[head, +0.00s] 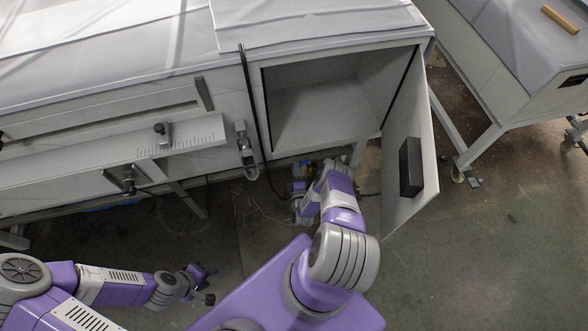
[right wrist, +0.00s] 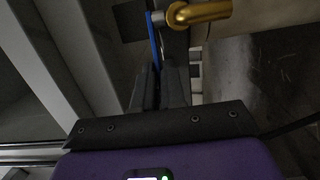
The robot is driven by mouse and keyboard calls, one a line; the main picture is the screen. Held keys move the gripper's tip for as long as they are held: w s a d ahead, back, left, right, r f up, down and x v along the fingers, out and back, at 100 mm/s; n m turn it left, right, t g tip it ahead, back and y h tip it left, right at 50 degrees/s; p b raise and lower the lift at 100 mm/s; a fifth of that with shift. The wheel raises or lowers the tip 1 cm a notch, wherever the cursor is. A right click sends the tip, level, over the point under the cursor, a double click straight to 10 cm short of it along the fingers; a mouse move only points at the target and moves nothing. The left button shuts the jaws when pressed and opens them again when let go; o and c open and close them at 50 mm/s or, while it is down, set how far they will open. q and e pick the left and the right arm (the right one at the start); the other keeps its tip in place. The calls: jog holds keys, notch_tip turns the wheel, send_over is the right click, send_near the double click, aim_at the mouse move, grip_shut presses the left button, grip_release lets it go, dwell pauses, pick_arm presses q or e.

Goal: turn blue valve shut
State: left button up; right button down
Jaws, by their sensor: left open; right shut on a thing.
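The blue valve handle (right wrist: 153,42) is a thin blue lever in the right wrist view, beside a brass pipe fitting (right wrist: 200,12) at the top. My right gripper (right wrist: 162,75) is shut on the blue handle, whose lower end lies between the fingers. In the head view my right arm reaches below the open cabinet, and its hand is partly hidden by the arm and the shadow there. I cannot make out the valve in the head view. My left gripper (head: 203,284) is open and empty above the floor at the lower left.
The cabinet (head: 315,110) stands open and empty, its door (head: 405,150) with a black handle (head: 410,167) swung out to the right of my right arm. A black cable (head: 247,90) hangs down the cabinet front. A second table (head: 500,70) is at the upper right.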

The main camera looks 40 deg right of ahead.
jog(key=c, duration=1.3)
grip_release()
jog(key=p+v, duration=0.2)
jog(key=v, duration=0.5)
jog(key=shift+s+a, duration=0.2)
jog(key=shift+s, duration=0.05)
